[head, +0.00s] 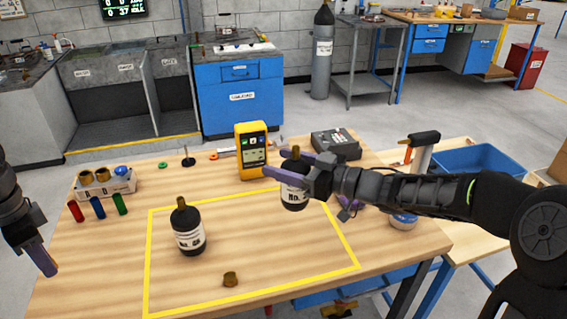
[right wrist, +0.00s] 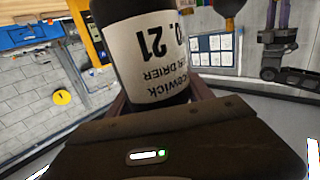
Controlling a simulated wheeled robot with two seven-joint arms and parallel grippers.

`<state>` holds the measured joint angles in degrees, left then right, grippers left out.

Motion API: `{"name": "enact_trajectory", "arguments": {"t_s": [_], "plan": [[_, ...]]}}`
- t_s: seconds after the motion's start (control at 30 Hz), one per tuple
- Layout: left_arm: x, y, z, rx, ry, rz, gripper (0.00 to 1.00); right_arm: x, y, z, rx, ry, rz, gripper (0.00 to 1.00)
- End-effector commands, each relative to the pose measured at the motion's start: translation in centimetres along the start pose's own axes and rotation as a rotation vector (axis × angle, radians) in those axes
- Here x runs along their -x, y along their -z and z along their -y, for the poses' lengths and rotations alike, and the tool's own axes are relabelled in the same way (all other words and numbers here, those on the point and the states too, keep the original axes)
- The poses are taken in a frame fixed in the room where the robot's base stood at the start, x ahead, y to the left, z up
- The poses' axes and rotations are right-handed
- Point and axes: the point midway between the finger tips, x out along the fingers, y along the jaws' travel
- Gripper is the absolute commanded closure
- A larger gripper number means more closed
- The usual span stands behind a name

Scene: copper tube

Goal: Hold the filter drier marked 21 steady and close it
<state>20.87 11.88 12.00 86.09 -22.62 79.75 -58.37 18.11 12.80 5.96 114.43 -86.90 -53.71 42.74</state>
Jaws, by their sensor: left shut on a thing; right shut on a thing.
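The filter drier marked 21 (head: 293,196) is a black bottle with a white label and a brass top. My right gripper (head: 291,173) is shut around its upper body and holds it roughly upright at the back right of the yellow outline. In the right wrist view its label (right wrist: 155,50) reads 21, upside down. A second black drier (head: 189,232) stands inside the outline; its number is too small to read. A loose brass cap (head: 230,280) lies near the front line. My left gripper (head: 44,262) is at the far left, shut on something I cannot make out.
A white tray (head: 104,190) holds brass pieces and a blue one at the back left. Red, blue and green cylinders (head: 97,208) stand before it. A yellow meter (head: 252,150) and a dark box (head: 336,144) are at the back. The outline's middle is clear.

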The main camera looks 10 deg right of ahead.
Motion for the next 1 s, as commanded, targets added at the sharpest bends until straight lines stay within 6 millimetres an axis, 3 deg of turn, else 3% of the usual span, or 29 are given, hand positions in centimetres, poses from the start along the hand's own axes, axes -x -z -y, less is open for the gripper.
{"name": "enact_trajectory", "arguments": {"t_s": [0.23, 0.63, 0.77, 0.9, 1.0], "plan": [[0.0, 0.0, 0.0, 0.0, 0.0, 0.0, 1.0, 0.0, 0.2, 0.0, 0.002, 0.0, -0.003, 1.0], [0.0, 0.0, 0.1, 0.063, 0.0, 0.0, 1.0, 0.0, 0.2, 0.0, 0.002, 0.001, -0.003, 1.0], [0.0, 0.2, 0.3, 0.2, 0.0, 0.0, 1.0, 0.0, 0.2, 0.0, 0.002, 0.001, -0.003, 1.0], [-0.2, 0.3, 1.1, 0.45, -0.001, 0.001, 1.0, 0.0, 0.2, 0.0, 0.002, 0.001, -0.003, 1.0], [-1.0, 1.7, 1.5, 0.643, -0.002, 0.001, 1.0, 0.0, 0.2, 0.0, 0.002, 0.001, -0.003, 1.0]]}}
